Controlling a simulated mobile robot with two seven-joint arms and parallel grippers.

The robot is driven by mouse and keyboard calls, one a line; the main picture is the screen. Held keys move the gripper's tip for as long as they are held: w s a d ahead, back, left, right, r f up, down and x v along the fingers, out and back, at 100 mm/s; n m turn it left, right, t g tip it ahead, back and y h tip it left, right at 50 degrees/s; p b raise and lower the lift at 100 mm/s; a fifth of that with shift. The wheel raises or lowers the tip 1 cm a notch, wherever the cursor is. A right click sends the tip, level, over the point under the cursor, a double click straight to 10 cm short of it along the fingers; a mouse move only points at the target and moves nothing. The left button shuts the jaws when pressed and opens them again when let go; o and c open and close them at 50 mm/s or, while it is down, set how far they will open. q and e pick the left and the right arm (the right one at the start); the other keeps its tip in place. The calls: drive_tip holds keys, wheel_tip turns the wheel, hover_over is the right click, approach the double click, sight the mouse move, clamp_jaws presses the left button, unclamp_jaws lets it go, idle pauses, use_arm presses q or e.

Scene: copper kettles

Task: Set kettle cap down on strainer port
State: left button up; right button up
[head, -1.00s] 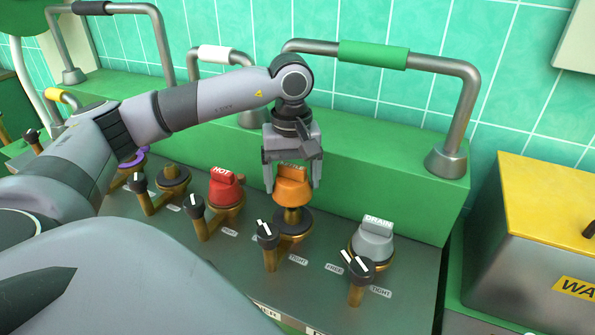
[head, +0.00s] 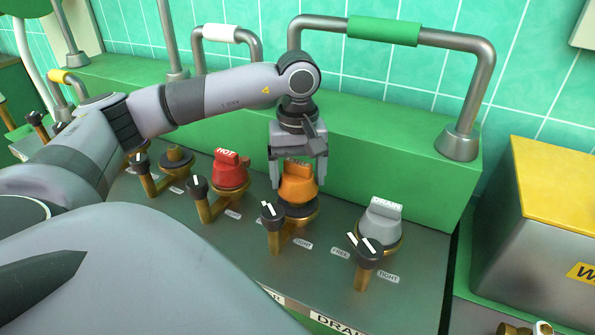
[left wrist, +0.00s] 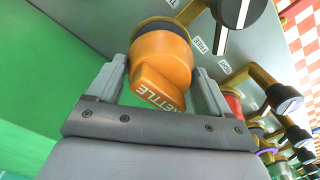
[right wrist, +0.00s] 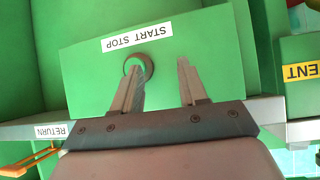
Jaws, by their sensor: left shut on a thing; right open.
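The orange kettle cap (head: 297,188), lettered KETTLE in the left wrist view (left wrist: 160,62), is upright between the fingers of my left gripper (head: 298,180). My left gripper is shut on its upper grip. The cap is directly over the port (head: 299,217) with a dark round collar, low against it; whether it is fully seated I cannot tell. No strainer label on this port is readable. My right gripper (right wrist: 161,68) is open and empty, seen in the right wrist view above a green panel lettered START STOP.
A red HOT cap (head: 230,172) stands to the left and a grey DRAIN cap (head: 380,224) to the right. A black-knobbed lever (head: 272,213) stands just in front of the port. A grey rail with a green sleeve (head: 383,31) rises behind.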

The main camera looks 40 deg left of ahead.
sight(298, 162)
use_arm(q)
drive_tip(key=shift+f, duration=0.15)
use_arm(e)
drive_tip(key=shift+f, duration=0.15)
use_arm(q)
drive_tip(key=shift+f+b, duration=0.9)
drive_tip(key=shift+f, duration=0.05)
use_arm(e)
drive_tip(key=shift+f, duration=0.75)
use_arm(q)
drive_tip(key=shift+f+b, duration=0.35)
drive_tip(key=shift+f, duration=0.1)
use_arm(e)
drive_tip(key=shift+d+f, duration=0.1)
drive_tip(key=shift+f, duration=0.25)
use_arm(q)
drive_tip(key=o, duration=1)
drive_tip(key=shift+c, duration=0.2)
drive_tip(key=shift+r, duration=0.65)
wheel_tip(298, 162, up, 6)
drive_tip(key=shift+f, duration=0.1)
use_arm(e)
drive_tip(key=shift+w+a+r, duration=0.15)
drive_tip(key=shift+a+r, duration=0.15)
drive_tip(key=shift+r, duration=0.35)
